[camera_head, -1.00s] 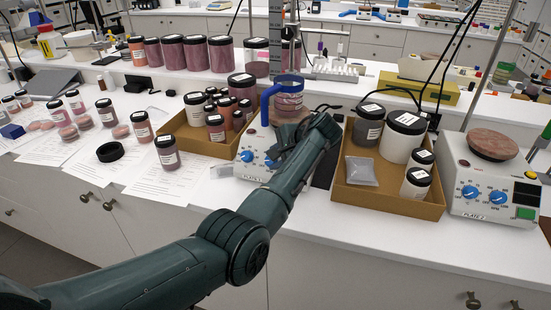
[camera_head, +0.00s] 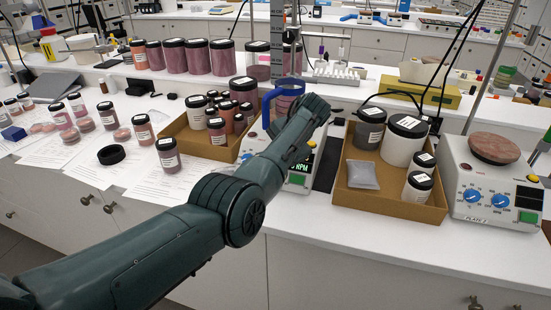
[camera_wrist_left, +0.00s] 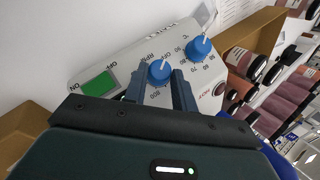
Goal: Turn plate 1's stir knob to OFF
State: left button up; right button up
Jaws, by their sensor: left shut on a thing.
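Plate 1 (camera_head: 310,148) is a pale hotplate, mostly hidden behind my left arm in the head view. In the left wrist view its panel (camera_wrist_left: 128,62) shows two blue knobs. The stir knob (camera_wrist_left: 158,70), beside the RPM marking, sits between the fingers of my left gripper (camera_wrist_left: 160,88), which is shut on it. Its white pointer line leans to the upper right in that view. The heat knob (camera_wrist_left: 200,47), with a °C scale, is just right of it and apart from the fingers. A green switch (camera_wrist_left: 99,84) lies to the left. My right gripper is not in view.
A cardboard tray of jars (camera_head: 207,146) stands left of plate 1, another tray (camera_head: 388,204) right of it. Plate 2 (camera_head: 487,207) stands far right. A blue clamp (camera_head: 268,102) is behind my wrist. The front bench strip is clear.

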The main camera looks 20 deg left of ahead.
pick_arm(q)
jog(key=o, duration=0.7)
jog(key=shift+c, duration=0.2)
jog(key=o, duration=0.3)
jog(key=shift+o, duration=0.2)
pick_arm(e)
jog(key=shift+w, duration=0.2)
pick_arm(q)
jog(key=b+v, duration=0.1)
jog(key=v, duration=1.2)
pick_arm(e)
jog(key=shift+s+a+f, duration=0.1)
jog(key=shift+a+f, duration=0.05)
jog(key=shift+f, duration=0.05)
